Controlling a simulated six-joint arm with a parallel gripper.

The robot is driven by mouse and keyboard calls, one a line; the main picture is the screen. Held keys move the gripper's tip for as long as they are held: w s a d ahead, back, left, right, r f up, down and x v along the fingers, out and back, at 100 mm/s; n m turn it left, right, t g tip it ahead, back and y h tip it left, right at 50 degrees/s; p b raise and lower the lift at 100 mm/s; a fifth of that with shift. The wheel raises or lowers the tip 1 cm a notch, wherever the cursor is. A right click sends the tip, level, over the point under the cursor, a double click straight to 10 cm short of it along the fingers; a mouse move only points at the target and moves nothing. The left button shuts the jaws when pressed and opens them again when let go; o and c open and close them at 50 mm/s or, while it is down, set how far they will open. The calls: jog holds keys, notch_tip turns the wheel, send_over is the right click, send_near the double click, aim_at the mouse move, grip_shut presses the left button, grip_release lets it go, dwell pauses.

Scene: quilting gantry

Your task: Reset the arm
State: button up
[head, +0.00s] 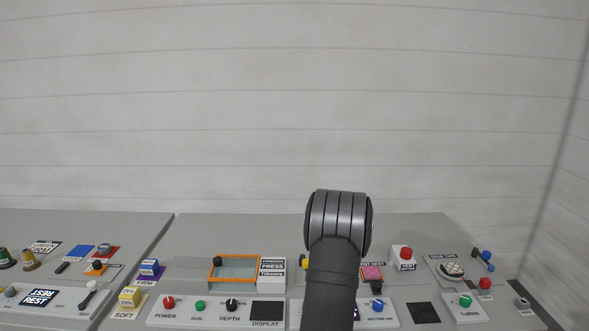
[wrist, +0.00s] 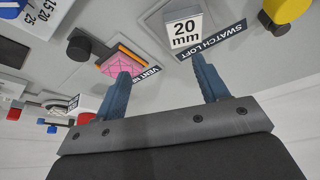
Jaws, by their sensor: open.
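My gripper (wrist: 160,88) shows in the wrist view with its two blue fingers apart and nothing between them. Beyond the fingers are a pink patterned square (wrist: 128,66) by the left finger and a white block marked 20 mm (wrist: 187,30) with a label reading SWATCH LOFT. In the head view my dark arm rises in front of the console, and its gripper is hidden there.
The grey console (head: 190,240) carries several knobs and buttons, including a red VENT button (head: 405,252), a red POWER knob (head: 168,302) and an orange-framed tray (head: 234,268). A yellow knob (wrist: 288,8) is at the wrist view's upper right. The pale wall (head: 250,110) behind is bare.

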jog(key=s+d+r+m+g+h, duration=0.1)
jog(key=s+d+r+m+g, duration=0.1)
jog(key=s+d+m, duration=0.8)
jog(key=s+d+r+m+g+h, duration=0.15)
jog(key=s+d+m, duration=0.25)
jog(key=s+d, duration=1.25)
jog(key=w+a+f, duration=0.1)
jog(key=w+f, duration=0.2)
jog(key=w, duration=0.4)
jog(key=shift+f, duration=0.35)
jog(key=shift+g, duration=0.25)
